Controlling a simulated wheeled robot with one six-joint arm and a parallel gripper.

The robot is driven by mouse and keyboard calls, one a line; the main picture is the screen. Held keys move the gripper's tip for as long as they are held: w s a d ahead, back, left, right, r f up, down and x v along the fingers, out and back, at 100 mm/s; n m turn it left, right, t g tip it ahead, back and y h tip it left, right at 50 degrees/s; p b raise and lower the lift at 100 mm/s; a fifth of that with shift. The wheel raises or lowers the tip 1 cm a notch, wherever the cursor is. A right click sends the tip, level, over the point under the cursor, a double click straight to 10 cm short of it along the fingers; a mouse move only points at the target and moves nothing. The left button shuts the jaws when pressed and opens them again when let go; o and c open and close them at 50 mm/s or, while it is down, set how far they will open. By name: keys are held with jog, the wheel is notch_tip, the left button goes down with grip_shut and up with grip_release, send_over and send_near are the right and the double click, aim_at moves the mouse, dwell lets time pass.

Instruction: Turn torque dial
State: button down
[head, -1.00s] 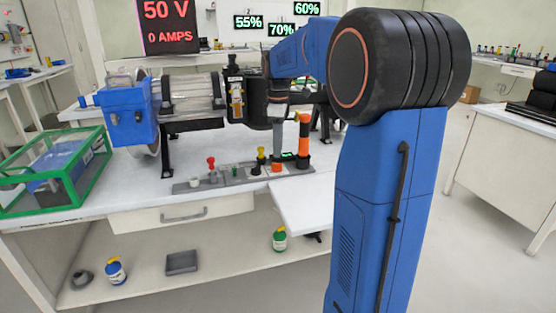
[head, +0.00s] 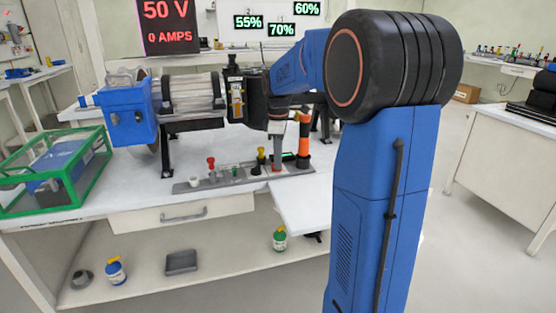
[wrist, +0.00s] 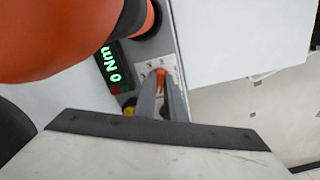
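The torque dial is a small orange knob (wrist: 160,76) on a pale, marked plate in the wrist view. In the head view it shows as a reddish-orange spot (head: 277,168) on the grey panel strip (head: 226,181). My gripper (wrist: 162,88) points down at the dial, with its two grey fingers apart and the knob showing between their tips. Whether the fingers touch it is unclear. In the head view my gripper (head: 277,158) is right above the dial. A green display (wrist: 110,65) beside the dial reads 0 Nm.
A thick orange-and-black post (head: 303,140) stands close to the right of the dial; it fills the upper left of the wrist view. Red (head: 211,165) and yellow (head: 261,154) knobs stand to the left. A motor rig with a blue housing (head: 130,112) stands behind.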

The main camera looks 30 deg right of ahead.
jog(key=shift+m, duration=0.3)
jog(key=m, duration=0.4)
jog(key=shift+m, duration=0.3)
jog(key=m, duration=0.5)
jog(key=shift+a+m, duration=0.15)
jog(key=shift+m, duration=0.15)
jog(key=m, duration=0.3)
jog(key=shift+a+m, duration=0.1)
jog(key=shift+m, duration=1.8)
jog(key=c, duration=1.8)
grip_release()
